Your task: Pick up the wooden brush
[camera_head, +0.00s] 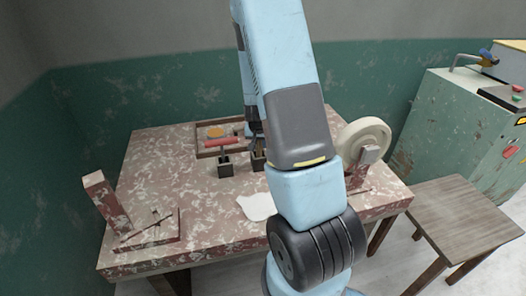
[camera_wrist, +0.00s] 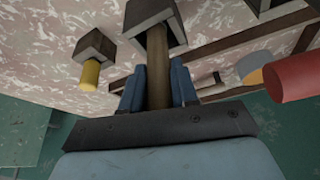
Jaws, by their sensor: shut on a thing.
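The wooden brush (camera_wrist: 157,58) shows in the wrist view as a plain brown handle, its far end meeting a dark square block (camera_wrist: 150,10). My gripper (camera_wrist: 157,82) has its two blue fingers on either side of the handle, shut on it. The bristles are hidden or not distinguishable. In the head view my arm hides most of the gripper and brush; a dark block (camera_head: 258,160) shows beside the arm, on the table.
Another dark block (camera_wrist: 97,44) with a yellow-ended tool (camera_wrist: 90,73) stands close by. A red cylinder (camera_wrist: 292,77) lies on the other side, near a shallow tray (camera_head: 203,154). A pale wheel (camera_head: 362,141) stands at the table's right. The table's (camera_head: 155,165) left middle is clear.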

